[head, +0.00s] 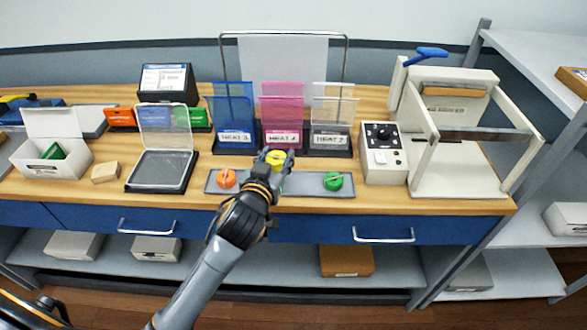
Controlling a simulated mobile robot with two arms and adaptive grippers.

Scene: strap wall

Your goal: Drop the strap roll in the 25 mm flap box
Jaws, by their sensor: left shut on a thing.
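My left gripper (270,156) is shut on a yellow strap roll (277,158) at the back edge of a grey tray (310,189). I cannot tell whether the roll is clear of the tray. An orange roll (226,179) and a green roll (333,181) sit in the tray. Behind it stand three labelled boxes with raised flaps: blue (234,115), pink (282,115) and clear (331,117). My right gripper is not in view.
A clear-lidded black box (160,165), a tan block (105,172) and an open white box (52,160) stand left. A control box (382,152) and a white frame press (455,140) stand right. A wire frame (345,70) rises behind the flap boxes.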

